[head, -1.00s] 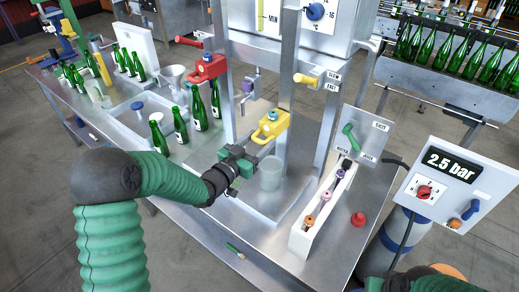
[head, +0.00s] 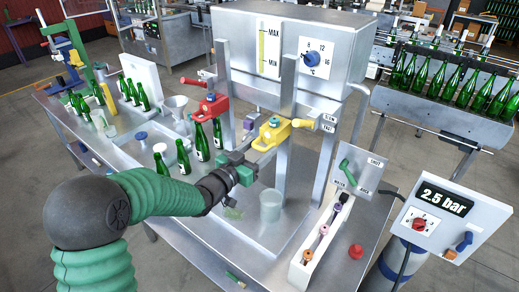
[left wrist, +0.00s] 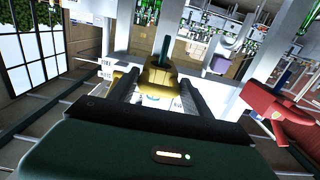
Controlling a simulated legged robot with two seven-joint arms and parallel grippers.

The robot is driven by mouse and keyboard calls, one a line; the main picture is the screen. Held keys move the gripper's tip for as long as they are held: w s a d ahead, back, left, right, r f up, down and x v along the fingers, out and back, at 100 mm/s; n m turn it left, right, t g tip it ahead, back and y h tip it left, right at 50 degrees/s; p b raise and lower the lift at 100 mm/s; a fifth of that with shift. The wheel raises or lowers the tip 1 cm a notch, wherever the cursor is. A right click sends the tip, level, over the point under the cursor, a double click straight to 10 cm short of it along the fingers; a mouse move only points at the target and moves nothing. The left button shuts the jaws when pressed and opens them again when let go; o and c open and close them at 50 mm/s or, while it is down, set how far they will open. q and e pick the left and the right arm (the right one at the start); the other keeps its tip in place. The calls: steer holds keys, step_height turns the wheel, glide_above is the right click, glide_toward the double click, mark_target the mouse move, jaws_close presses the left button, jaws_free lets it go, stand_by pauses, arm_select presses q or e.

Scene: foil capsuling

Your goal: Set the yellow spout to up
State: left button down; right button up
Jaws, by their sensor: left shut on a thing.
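The yellow spout (head: 270,136) has a teal knob on top and sits at a metal post below the tank's front. It also shows in the left wrist view (left wrist: 158,82), between the two dark fingers. My left gripper (head: 258,152) reaches it from the front left and is shut on it. The fingers hide part of its near end. A clear beaker (head: 270,206) stands below it on the bench, apart from it. My right gripper is not in view.
The red spout (head: 211,106) is on the post to the left. A yellow lever (head: 303,124) beside the slow and fast labels is close to the yellow spout's right end. Green bottles (head: 200,143) stand left of my gripper. A white rack (head: 318,240) stands at right.

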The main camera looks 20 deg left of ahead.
arm_select(q)
steer(key=c, duration=0.8)
jaws_free()
steer(key=shift+w+r, duration=0.1)
steer(key=shift+r, duration=0.5)
steer(key=shift+o, duration=0.2)
steer(key=shift+s+f, duration=0.1)
steer(key=shift+s, duration=0.1)
steer(key=shift+s+a+f, duration=0.1)
steer(key=shift+s+f, duration=0.05)
steer(key=shift+s, duration=0.1)
steer(key=b+v, duration=0.4)
steer(key=v, duration=1.2)
steer(key=shift+s+a, duration=0.1)
